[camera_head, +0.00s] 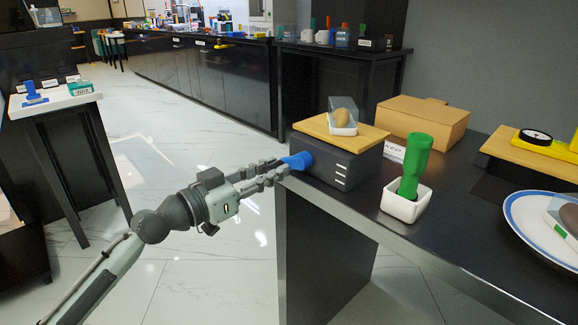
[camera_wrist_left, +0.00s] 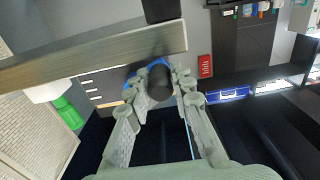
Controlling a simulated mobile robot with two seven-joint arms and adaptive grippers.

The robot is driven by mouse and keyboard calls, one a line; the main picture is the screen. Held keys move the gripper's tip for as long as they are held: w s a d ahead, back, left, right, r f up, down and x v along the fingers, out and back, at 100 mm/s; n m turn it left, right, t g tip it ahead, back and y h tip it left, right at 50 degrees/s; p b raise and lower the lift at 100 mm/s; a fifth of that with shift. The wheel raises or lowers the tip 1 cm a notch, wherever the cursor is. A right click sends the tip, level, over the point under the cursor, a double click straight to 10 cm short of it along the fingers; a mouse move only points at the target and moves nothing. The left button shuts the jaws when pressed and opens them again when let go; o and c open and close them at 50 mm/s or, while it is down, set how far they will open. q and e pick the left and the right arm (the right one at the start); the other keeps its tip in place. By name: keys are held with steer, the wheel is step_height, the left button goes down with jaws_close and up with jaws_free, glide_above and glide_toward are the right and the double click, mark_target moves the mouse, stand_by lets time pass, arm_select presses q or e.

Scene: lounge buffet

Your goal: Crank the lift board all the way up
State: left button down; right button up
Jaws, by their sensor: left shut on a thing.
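The lift is a black box (camera_head: 330,165) on the dark counter, with white marks on its front. The wooden lift board (camera_head: 318,129) lies flat, just above the box top, and bears a clear container (camera_head: 343,118) with a brown rounded item. A blue crank (camera_head: 299,161) sticks out of the box's left side. My left gripper (camera_head: 281,171) reaches in from the left and is shut on the crank. In the left wrist view the fingers (camera_wrist_left: 157,88) close around a dark knob, with blue (camera_wrist_left: 158,63) behind it. My right gripper is not in view.
A green bottle (camera_head: 414,165) stands in a white holder (camera_head: 406,204) right of the box. A cardboard box (camera_head: 422,122) is behind. A blue-rimmed plate (camera_head: 525,225) lies at the right. Floor left of the counter is clear around my arm.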

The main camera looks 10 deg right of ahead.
mark_target(299, 183)
arm_select(q)
steer(key=shift+s+d+f, duration=0.25)
steer(key=shift+s+f, duration=0.1)
steer(key=shift+f, duration=0.15)
steer(key=shift+s+d+f, duration=0.25)
steer(key=shift+s+f, duration=0.05)
steer(key=shift+f, duration=0.15)
steer(key=shift+s, duration=0.1)
steer(key=shift+s+d+f+p, duration=0.1)
steer(key=shift+s+d+p, duration=0.5)
steer(key=shift+s, duration=0.15)
steer(key=shift+s+d+f, duration=0.2)
steer(key=shift+s, duration=0.05)
